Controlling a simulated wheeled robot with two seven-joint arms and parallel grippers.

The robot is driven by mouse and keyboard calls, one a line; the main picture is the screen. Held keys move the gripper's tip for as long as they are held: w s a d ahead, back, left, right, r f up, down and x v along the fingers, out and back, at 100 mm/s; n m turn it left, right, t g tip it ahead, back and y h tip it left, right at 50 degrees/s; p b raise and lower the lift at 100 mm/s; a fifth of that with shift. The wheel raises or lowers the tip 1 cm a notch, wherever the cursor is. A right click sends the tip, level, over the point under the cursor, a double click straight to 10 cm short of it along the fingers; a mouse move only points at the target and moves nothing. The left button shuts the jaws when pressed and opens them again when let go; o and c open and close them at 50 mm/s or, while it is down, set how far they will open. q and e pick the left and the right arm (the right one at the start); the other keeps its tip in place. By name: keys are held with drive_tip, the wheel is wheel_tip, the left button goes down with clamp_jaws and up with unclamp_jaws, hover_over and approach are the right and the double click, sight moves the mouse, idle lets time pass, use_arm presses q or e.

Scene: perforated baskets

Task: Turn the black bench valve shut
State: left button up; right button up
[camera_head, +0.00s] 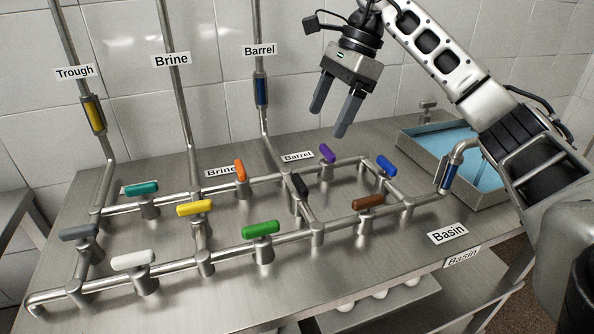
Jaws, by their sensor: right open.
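The black valve handle (299,185) sits on a short cross pipe in the right half of the pipe grid on the metal bench (210,305). It lies along its pipe, pointing from back left to front right. My right gripper (332,120) hangs above and behind the grid, up and to the right of the black handle. Its two dark fingers point down, apart and empty, and touch nothing. My left gripper is not in view.
Close to the black handle are a purple handle (327,153), a brown handle (367,201), a blue handle (386,165) and an orange handle (240,170). A Barrel riser pipe (262,90) stands behind. A water-filled basin (425,150) is at right, partly behind my right arm.

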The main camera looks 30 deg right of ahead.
sight(298, 181)
drive_tip(key=x, duration=1.4)
drive_tip(key=shift+a+r+p, duration=0.1)
drive_tip(key=shift+a+p, duration=0.05)
drive_tip(key=shift+p, duration=0.2)
drive_tip(key=c, duration=1)
